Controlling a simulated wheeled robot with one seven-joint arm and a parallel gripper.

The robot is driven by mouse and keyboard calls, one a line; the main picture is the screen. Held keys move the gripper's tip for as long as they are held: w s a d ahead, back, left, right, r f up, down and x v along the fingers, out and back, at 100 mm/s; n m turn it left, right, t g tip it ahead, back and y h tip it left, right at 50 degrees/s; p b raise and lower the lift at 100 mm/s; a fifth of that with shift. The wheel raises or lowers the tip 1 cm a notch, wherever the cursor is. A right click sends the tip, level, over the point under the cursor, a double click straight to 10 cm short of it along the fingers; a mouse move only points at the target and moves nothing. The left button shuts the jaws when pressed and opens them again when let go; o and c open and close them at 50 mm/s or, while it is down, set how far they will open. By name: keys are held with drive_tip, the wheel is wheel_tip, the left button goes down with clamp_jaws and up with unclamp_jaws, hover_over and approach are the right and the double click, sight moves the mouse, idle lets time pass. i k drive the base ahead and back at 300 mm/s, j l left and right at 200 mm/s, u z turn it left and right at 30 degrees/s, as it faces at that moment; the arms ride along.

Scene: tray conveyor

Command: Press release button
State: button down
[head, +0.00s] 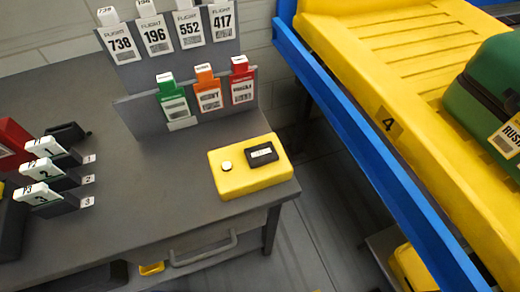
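A yellow control box (237,182) sits on the right front corner of the grey desk. On its top is a small round white button (226,166) at the left. A black block with a white label (262,153) is at the right of the button. The button's top is unobstructed in the head view. My gripper is not in view.
The grey desk (130,215) holds racks of flight tags (158,36) and coloured tags (205,95) at the back, and numbered holders (50,170) at the left. A yellow conveyor tray (400,75) with a green suitcase (485,90) lies behind a blue rail (375,155).

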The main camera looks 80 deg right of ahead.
sight(261, 154)
drive_tip(key=k+l+z, duration=0.1)
drive_tip(key=z, duration=0.25)
drive_tip(key=k+l+z, duration=0.1)
drive_tip(key=z, duration=0.3)
drive_tip(key=k+l+z, duration=0.25)
drive_tip(key=k+z, duration=0.2)
drive_tip(key=i, duration=0.05)
